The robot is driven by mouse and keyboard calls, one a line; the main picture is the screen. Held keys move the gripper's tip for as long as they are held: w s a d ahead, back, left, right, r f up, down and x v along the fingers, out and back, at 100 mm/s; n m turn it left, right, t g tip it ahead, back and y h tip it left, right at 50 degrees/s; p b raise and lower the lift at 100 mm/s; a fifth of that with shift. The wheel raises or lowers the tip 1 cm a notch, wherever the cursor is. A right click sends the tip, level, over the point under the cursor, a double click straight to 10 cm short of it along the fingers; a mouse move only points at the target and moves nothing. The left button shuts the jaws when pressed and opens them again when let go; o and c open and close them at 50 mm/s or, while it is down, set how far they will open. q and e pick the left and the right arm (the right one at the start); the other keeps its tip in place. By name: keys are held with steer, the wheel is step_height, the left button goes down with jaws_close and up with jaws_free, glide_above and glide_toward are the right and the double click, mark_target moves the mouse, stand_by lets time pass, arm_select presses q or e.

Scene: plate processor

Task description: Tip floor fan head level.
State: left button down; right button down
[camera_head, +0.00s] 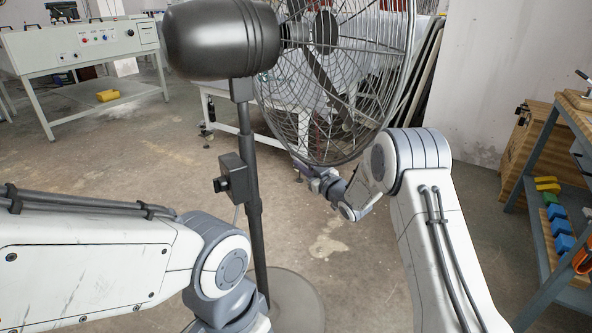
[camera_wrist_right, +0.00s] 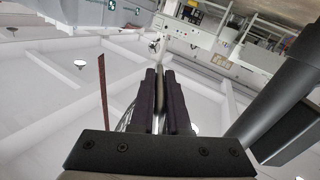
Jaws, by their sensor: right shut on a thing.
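The floor fan stands in front of me with a dark motor housing (camera_head: 222,40) at the top of its black pole (camera_head: 254,215). Its round wire cage (camera_head: 330,145) is right of the housing, and the cage's top is cut off. A round base (camera_head: 298,300) shows low down, partly behind my left arm. My right gripper (camera_head: 307,170) is at the lower edge of the cage. In the right wrist view, the two dark fingers (camera_wrist_right: 162,105) are closed on the thin cage rim (camera_wrist_right: 159,80). My left arm crosses the lower left; its gripper is not visible.
A grey control bench (camera_head: 85,45) stands at the back left. A shelf unit (camera_head: 555,130) with coloured blocks and a wooden cabinet (camera_head: 525,140) are on the right. A white table (camera_head: 222,92) stands behind the fan. The concrete floor at left is mostly clear.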

steer(key=shift+w+d+r, duration=0.1)
steer(key=shift+d+r, duration=0.15)
steer(key=shift+d, duration=0.1)
steer(key=c, duration=0.9)
jaws_free()
steer(key=shift+a+f, duration=0.1)
steer(key=p+v, duration=0.1)
steer(key=v, duration=0.9)
steer(key=shift+s, duration=0.25)
